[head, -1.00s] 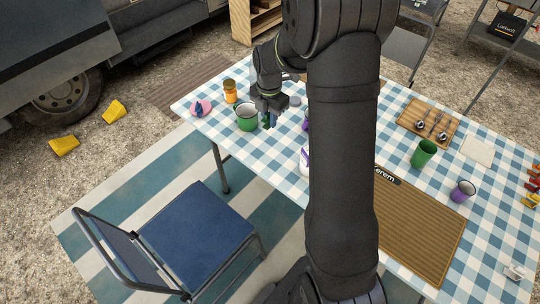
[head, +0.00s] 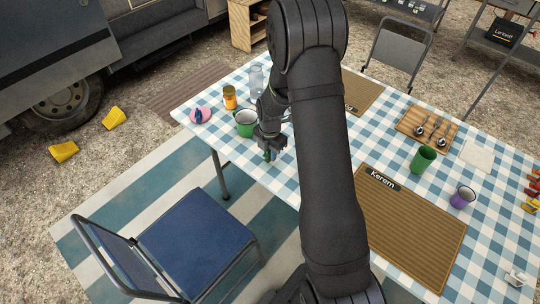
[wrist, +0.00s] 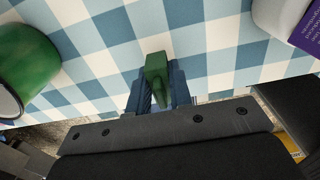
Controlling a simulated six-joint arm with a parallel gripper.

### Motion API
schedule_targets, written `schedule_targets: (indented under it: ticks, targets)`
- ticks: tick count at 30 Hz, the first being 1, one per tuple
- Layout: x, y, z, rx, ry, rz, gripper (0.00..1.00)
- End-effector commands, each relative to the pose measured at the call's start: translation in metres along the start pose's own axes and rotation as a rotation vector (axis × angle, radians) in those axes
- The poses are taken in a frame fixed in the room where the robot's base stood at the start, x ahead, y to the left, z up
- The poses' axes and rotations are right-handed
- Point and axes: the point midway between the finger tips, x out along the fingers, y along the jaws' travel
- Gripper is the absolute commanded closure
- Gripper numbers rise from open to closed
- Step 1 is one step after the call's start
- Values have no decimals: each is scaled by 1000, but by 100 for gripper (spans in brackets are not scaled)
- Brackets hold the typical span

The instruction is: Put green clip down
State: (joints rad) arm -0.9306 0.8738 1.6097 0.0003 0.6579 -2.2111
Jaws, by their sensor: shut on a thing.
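My gripper (head: 269,152) is over the front edge of the checked table (head: 400,128), right of a green mug (head: 245,122). It is shut on the green clip (wrist: 157,72), which shows between the fingertips in the wrist view. In the head view the clip (head: 267,156) is a small green bit under the fingers. The wrist view shows checked cloth beyond the clip and the table edge close below it. I cannot tell whether the clip touches the cloth.
In the wrist view the green mug (wrist: 22,70) is on the left and a white and purple container (wrist: 285,25) on the right. A blue chair (head: 195,230) stands in front.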

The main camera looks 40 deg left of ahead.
Motion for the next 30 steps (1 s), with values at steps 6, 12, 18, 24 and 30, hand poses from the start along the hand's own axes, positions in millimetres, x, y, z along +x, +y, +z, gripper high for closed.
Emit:
schedule_targets:
  ticks: [6, 12, 18, 24, 30]
  targets:
    - [17, 0, 0, 0, 0, 0, 100]
    - [18, 0, 0, 0, 0, 0, 100]
    - [20, 0, 0, 0, 0, 0, 59]
    - [20, 0, 0, 0, 0, 0, 59]
    - [11, 0, 0, 0, -1, 1, 59]
